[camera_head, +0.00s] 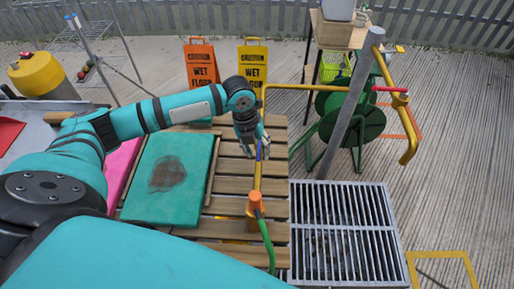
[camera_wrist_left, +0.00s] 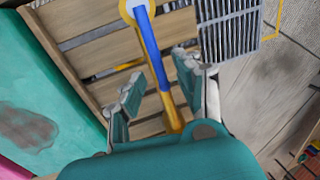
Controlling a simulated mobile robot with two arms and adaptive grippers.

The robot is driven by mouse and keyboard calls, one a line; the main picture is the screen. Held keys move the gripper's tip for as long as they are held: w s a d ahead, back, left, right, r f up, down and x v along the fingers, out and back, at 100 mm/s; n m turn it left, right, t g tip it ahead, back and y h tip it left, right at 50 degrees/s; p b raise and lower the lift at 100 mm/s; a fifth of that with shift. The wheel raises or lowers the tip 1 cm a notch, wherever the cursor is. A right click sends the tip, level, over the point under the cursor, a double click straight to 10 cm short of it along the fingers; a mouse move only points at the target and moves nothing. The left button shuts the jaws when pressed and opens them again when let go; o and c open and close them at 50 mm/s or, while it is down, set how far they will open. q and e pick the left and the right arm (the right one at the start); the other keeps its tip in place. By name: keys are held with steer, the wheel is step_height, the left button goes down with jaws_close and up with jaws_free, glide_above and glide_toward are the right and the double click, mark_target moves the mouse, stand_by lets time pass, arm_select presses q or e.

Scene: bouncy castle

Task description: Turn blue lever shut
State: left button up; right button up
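The blue lever (camera_head: 259,150) is on the yellow pipe (camera_head: 258,177) above the wooden slats. In the left wrist view the blue lever (camera_wrist_left: 148,42) is a long blue bar lying along the yellow pipe (camera_wrist_left: 171,112). My left gripper (camera_head: 254,146) is over the pipe beside the lever, partly covering it in the head view. In the left wrist view my left gripper (camera_wrist_left: 158,72) is open, with one finger on each side of the lever and pipe. Gaps show on both sides and nothing is held. My right gripper is not in view.
An orange fitting (camera_head: 255,202) with a green hose (camera_head: 266,240) is at the pipe's near end. A metal grate (camera_head: 347,238) lies to the right, and a teal board (camera_head: 170,178) to the left. A red lever (camera_head: 389,89) is on the pipe farther right, past a slanted grey post (camera_head: 350,105).

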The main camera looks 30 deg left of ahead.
arm_select(q)
jaws_close()
steer(key=shift+w+d, duration=0.1)
steer(key=shift+d, duration=0.05)
stand_by(0.4)
